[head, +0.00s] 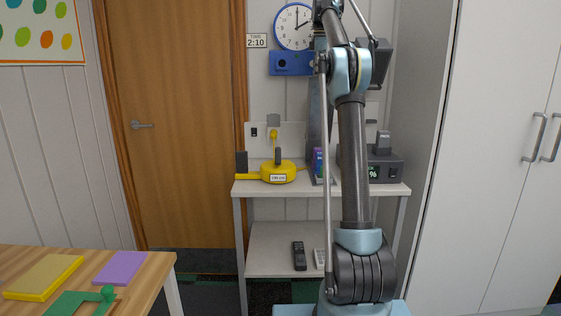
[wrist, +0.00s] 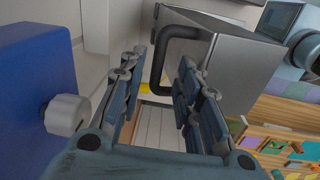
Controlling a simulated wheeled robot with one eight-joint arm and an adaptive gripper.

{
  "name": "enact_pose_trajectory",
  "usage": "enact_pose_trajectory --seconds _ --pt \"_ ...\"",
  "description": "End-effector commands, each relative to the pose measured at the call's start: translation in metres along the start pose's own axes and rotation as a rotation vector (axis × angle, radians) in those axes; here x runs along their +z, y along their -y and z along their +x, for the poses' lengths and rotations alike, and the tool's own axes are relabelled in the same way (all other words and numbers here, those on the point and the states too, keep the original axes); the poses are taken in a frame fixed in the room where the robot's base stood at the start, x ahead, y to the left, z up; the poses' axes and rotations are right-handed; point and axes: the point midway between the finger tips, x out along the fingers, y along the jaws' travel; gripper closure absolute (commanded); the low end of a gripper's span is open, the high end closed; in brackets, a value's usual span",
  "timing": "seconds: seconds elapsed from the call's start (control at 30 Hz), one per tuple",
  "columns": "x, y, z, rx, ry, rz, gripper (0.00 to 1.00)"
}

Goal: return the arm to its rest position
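My arm (head: 354,165) stands upright in the middle of the head view, in front of the white shelf unit. It reaches up past the clock to the top edge of the picture. My gripper (wrist: 163,63) shows in the wrist view with its two dark fingers spread apart and nothing between them. A dark bent handle on a grey metal box (wrist: 235,72) lies beyond the fingertips; touching cannot be told. A blue box (wrist: 35,90) with a pale knob (wrist: 67,115) is left of the fingers. In the head view the gripper cannot be made out clearly.
The shelf unit (head: 241,188) bears a yellow round device (head: 278,172) and dark equipment (head: 385,166). A blue wall box (head: 288,63) hangs below the clock (head: 294,27). A wooden table (head: 150,262) is at lower left, a white cabinet (head: 490,150) at right.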

Motion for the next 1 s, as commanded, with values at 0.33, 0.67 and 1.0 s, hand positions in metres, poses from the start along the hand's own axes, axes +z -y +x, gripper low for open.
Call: enact_pose_trajectory --seconds 0.33,0.67,1.0 --pt "0.037 0.032 -0.036 0.062 0.005 0.128 0.69" --pt "0.065 0.092 -0.057 0.087 0.017 0.289 0.69" --pt "0.049 0.159 -0.019 0.095 0.002 0.488 0.69"
